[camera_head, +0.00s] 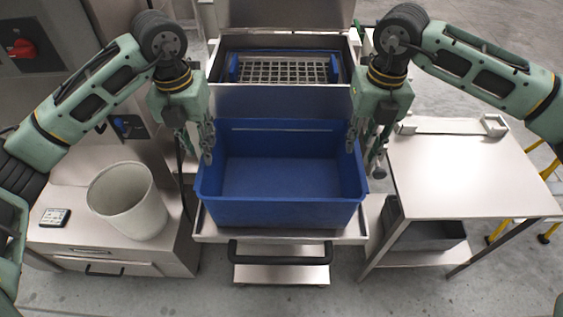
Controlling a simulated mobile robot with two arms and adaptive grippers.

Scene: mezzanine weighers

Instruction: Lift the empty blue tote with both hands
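The blue tote (280,211) stands upright and empty on a steel platform (210,231) in the middle of the head view. My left gripper (198,152) points down at the tote's left wall, with one finger over the inner side near the back. My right gripper (365,158) points down at the right wall, one finger inside the tote and the other outside. Its fingers are spread apart. I see no clear contact between either gripper and the walls.
Behind the tote is an open steel bin with a metal grid (283,70) and blue side pieces. A white bucket (128,201) and a small dark device (55,217) are on the left cabinet. A steel table (470,175) stands at right, with a grey crate (430,236) below.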

